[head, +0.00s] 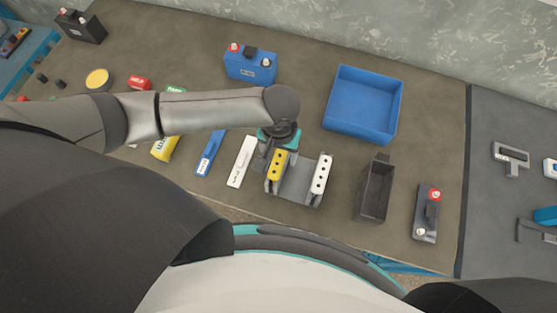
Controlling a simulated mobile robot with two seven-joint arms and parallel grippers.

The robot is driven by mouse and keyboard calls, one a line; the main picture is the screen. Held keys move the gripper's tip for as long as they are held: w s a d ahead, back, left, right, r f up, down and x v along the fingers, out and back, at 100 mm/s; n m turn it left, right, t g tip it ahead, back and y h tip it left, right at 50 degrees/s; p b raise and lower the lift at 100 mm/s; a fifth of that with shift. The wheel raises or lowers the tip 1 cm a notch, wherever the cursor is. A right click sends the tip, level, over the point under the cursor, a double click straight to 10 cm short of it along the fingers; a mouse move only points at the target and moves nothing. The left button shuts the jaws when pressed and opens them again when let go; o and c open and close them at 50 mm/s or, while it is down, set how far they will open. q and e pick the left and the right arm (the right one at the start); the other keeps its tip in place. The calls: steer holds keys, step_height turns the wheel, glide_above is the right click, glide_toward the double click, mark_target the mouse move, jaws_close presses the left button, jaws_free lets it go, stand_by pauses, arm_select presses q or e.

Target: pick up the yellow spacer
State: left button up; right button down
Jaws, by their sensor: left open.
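The yellow spacer (277,165), a short bar with a row of dark holes, stands at the left side of a grey holder (297,185). A similar white spacer (321,174) stands at the holder's right side. My left gripper (273,152) comes down from above at the yellow spacer's far end. It is open, with its fingers close to that spacer; I cannot tell whether they touch it. The gripper's wrist hides part of the holder's far side. My right gripper is not in view.
A blue bin (363,104) stands behind, to the right. A dark open box (374,190) and a grey battery (427,213) stand right of the holder. A white strip (241,162) and a blue tool (210,153) lie left. A blue battery (250,66) stands behind.

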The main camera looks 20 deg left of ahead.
arm_select(q)
steer(key=shift+f+p, duration=0.25)
steer(key=shift+p, duration=0.05)
stand_by(0.5)
steer(key=shift+c, duration=0.2)
jaws_close()
stand_by(0.4)
